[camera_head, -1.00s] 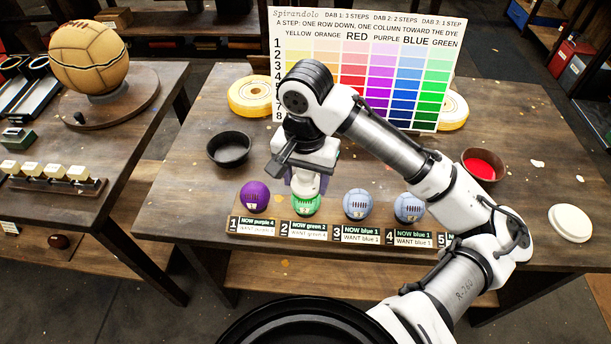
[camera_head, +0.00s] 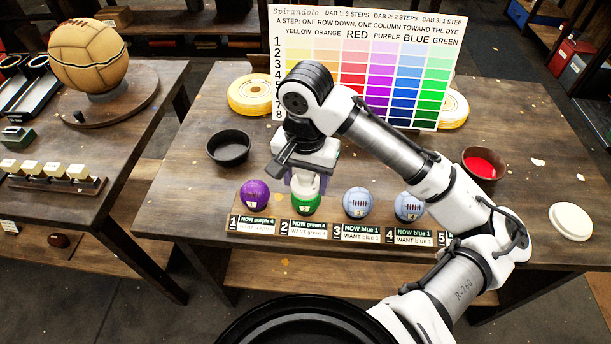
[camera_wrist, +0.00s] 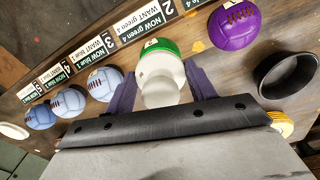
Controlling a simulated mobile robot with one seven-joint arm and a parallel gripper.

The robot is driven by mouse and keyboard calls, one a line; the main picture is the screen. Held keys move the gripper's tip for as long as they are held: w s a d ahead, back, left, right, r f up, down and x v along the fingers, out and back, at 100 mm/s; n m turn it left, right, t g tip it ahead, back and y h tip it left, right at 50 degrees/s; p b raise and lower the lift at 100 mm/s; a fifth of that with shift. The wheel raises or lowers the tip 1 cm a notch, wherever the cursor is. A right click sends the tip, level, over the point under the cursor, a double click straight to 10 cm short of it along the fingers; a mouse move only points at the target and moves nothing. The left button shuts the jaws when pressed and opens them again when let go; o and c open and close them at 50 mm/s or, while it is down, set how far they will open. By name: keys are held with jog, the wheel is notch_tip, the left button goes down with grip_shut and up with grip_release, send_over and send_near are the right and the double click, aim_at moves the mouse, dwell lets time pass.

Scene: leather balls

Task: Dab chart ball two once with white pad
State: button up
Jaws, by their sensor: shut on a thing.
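My gripper (camera_head: 306,184) is shut on a white pad (camera_wrist: 163,92), a rounded white piece between the two purple fingers. The pad is right over ball two, and in the wrist view (camera_wrist: 160,84) it appears to touch the ball's top. Ball two (camera_head: 305,206) is dark green with a white numbered patch, partly covered by the pad and gripper. Its card (camera_head: 309,229) reads NOW green 4, WANT green 4. The chart (camera_head: 400,75) stands at the back, partly hidden by my arm.
A purple ball (camera_head: 254,194) is left of ball two; pale blue balls (camera_head: 357,202) are right. A dark bowl (camera_head: 229,148), a bowl of red dye (camera_head: 483,165) and a white disc (camera_head: 571,222) stand on the table. The tabletop left of the dark bowl is clear.

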jog(key=shift+r, duration=0.1)
notch_tip(320, 180, up, 5)
jog(key=p, duration=0.5)
jog(key=shift+p, duration=0.35)
dwell(0.4)
